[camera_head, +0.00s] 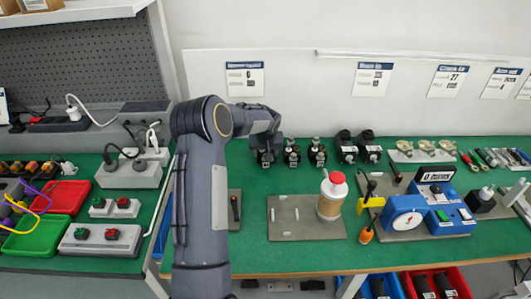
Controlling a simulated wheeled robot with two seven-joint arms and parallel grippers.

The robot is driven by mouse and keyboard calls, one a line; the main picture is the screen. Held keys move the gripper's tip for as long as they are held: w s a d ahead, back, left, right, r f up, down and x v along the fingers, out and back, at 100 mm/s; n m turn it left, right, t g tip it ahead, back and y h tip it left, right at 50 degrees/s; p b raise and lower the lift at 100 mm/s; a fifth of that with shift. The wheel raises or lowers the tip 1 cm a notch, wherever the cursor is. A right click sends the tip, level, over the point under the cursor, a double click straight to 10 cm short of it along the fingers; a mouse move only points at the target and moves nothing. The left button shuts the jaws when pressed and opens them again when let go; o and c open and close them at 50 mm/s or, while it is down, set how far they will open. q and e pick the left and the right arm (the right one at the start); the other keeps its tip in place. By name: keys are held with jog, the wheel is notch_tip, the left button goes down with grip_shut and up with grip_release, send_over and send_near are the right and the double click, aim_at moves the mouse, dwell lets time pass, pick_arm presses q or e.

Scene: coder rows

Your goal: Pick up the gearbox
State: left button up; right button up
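My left arm rises through the middle left of the head view and bends right at its top. My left gripper (266,156) points down at the back of the green table, at the left end of a row of dark parts. Its fingers merge with the dark shapes there, so I cannot tell whether they hold anything. Beside it stand two small black parts with metal tops (291,154) (317,153), then two larger black cylindrical units (346,147) (369,148). No readable label shows which is the gearbox. My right gripper is not in view.
A blue device with a dial (415,218) stands right. Red (66,198) and green (38,240) trays lie on the left table. The green tabletop (270,258) is clear along its front.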

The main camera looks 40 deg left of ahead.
pick_arm(q)
jog(key=shift+r, duration=0.75)
jog(key=s+d+r+p, duration=0.3)
jog(key=s+r, duration=1.7)
jog(key=s, duration=0.1)
jog(key=s+f+b, duration=0.1)
jog(key=s, duration=0.1)
jog(key=s+f+b, duration=0.2)
jog(key=s+a+f+b, duration=0.1)
jog(key=s+b, duration=0.1)
jog(key=s, duration=0.1)
jog(key=shift+s+f, duration=0.1)
jog(key=shift+f, duration=0.25)
jog(key=shift+f+b, duration=0.45)
jog(key=shift+b, duration=0.05)
jog(key=shift+d+f, duration=0.1)
